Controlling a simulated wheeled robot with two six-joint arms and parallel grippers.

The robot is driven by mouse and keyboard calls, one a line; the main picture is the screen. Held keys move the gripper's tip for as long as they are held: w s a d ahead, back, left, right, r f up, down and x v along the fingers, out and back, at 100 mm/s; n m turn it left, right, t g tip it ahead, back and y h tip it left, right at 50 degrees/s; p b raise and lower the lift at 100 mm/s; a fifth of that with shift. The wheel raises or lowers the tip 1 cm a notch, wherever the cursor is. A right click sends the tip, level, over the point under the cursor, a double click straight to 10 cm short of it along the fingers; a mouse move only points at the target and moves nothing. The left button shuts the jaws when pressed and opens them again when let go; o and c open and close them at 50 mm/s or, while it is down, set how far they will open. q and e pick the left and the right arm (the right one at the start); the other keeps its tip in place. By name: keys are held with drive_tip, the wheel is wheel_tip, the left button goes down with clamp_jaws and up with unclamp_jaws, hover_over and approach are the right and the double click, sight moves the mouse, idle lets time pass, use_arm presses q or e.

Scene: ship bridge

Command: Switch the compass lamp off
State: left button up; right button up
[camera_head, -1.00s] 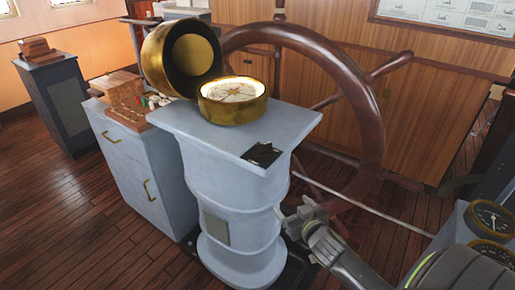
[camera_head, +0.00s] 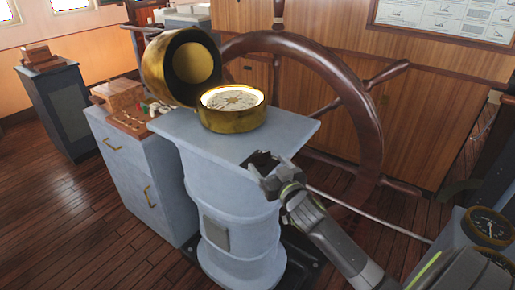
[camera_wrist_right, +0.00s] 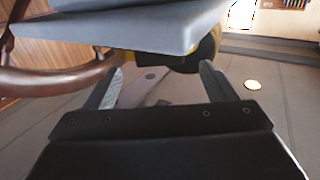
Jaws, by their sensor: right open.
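The brass compass (camera_head: 232,117) sits on the grey pedestal top (camera_head: 190,128), its dial (camera_head: 232,98) brightly lit. Its round brass lid (camera_head: 163,68) stands open on the left. My right gripper (camera_head: 264,170) is at the near right edge of the pedestal top and overlaps a dark plate there. I cannot tell whether it touches the plate. In the right wrist view the gripper (camera_wrist_right: 160,82) is open with nothing between its fingers, and the grey slab (camera_wrist_right: 140,28) fills the top of the view. My left gripper is not in view.
A wooden ship's wheel (camera_head: 372,130) stands close behind the pedestal. A grey cabinet (camera_head: 135,170) with brass handles is on its left. Round gauges (camera_head: 490,225) are at the lower right. The floor at the left front is clear.

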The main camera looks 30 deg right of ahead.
sight(262, 156)
drive_tip(key=w, duration=0.2)
drive_tip(key=w+p, duration=0.1)
drive_tip(key=w, duration=0.2)
drive_tip(key=w+d, duration=0.1)
drive_tip(key=w, duration=0.2)
drive_tip(key=c, duration=1)
